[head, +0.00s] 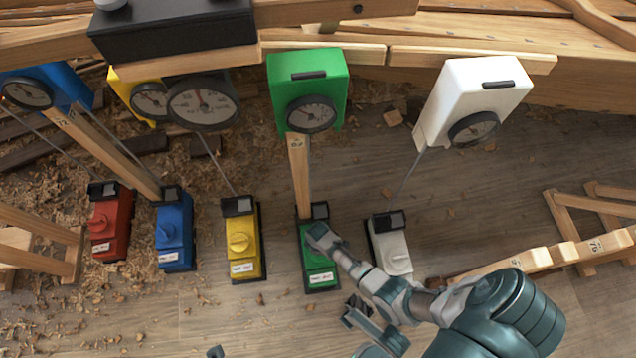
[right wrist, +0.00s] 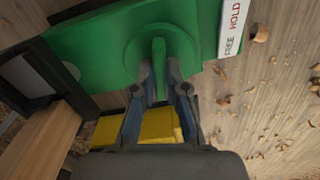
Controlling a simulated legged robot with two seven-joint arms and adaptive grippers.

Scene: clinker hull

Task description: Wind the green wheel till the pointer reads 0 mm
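The green jack (head: 320,262) stands on the floor below the hull. Its green wheel (right wrist: 180,42) is a round disc with a raised grip bar (right wrist: 158,66). My right gripper (right wrist: 159,80) has one finger on each side of that bar, shut on it; in the head view my right gripper (head: 318,236) covers the wheel. The green gauge box (head: 310,77) hangs above, its round dial (head: 311,114) facing me; the pointer is too small to read. A dark, jointed part (head: 360,316) shows near the bottom; I cannot tell whether it is my left gripper.
The yellow jack (head: 242,250) stands left of the green one, the white jack (head: 393,250) right. Blue (head: 174,242) and red (head: 108,230) jacks stand further left. Thin rods and wooden struts rise towards the gauges. A FREE/HOLD label (right wrist: 232,26) sits beside the wheel. Shavings litter the floor.

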